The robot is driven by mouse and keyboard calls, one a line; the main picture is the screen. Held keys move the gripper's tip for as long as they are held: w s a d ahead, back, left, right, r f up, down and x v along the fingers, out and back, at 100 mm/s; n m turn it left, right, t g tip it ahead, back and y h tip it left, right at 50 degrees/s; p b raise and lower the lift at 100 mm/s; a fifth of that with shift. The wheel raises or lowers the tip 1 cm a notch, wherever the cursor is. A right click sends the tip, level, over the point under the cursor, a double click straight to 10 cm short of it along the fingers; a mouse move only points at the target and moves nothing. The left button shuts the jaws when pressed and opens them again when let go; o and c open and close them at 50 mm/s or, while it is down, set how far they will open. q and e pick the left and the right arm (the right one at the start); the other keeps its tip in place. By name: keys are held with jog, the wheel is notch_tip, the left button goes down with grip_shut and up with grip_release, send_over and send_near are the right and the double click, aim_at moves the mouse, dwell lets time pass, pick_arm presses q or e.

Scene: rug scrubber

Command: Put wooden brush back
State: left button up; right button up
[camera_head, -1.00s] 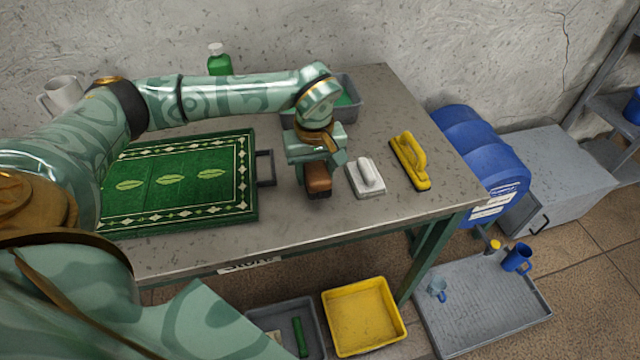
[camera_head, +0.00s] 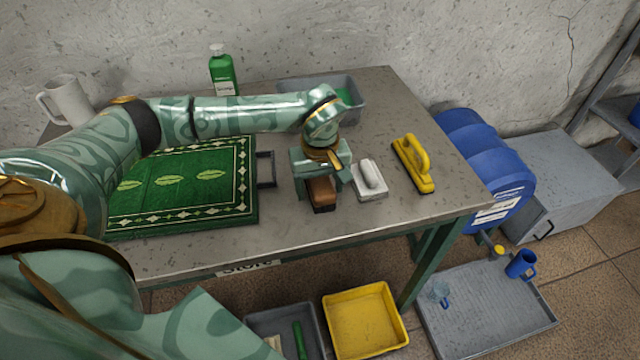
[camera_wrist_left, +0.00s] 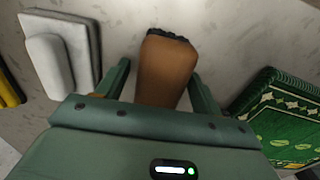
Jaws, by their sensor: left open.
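The wooden brush (camera_head: 322,194) has a brown back and dark bristles. It rests on the grey table, left of a white brush. In the left wrist view, the wooden brush (camera_wrist_left: 165,66) lies between the two fingers, with a gap showing on each side. My left gripper (camera_head: 321,181) is over it, pointing down, with its jaws open. The fingers also show in the left wrist view (camera_wrist_left: 160,85). The near part of the brush is hidden there by the gripper body. My right gripper is not in view.
A white brush (camera_head: 371,181) and a yellow brush (camera_head: 414,165) stand to the right. A green rug (camera_head: 190,185) lies on a tray to the left. A grey bin (camera_head: 341,94) and a green bottle (camera_head: 222,72) are at the back. A yellow tray (camera_head: 365,318) is below the table.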

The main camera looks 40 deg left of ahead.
aim_at(320, 181)
pick_arm(q)
notch_tip(320, 181, up, 12)
jog(key=p, duration=0.3)
jog(key=shift+r, duration=0.15)
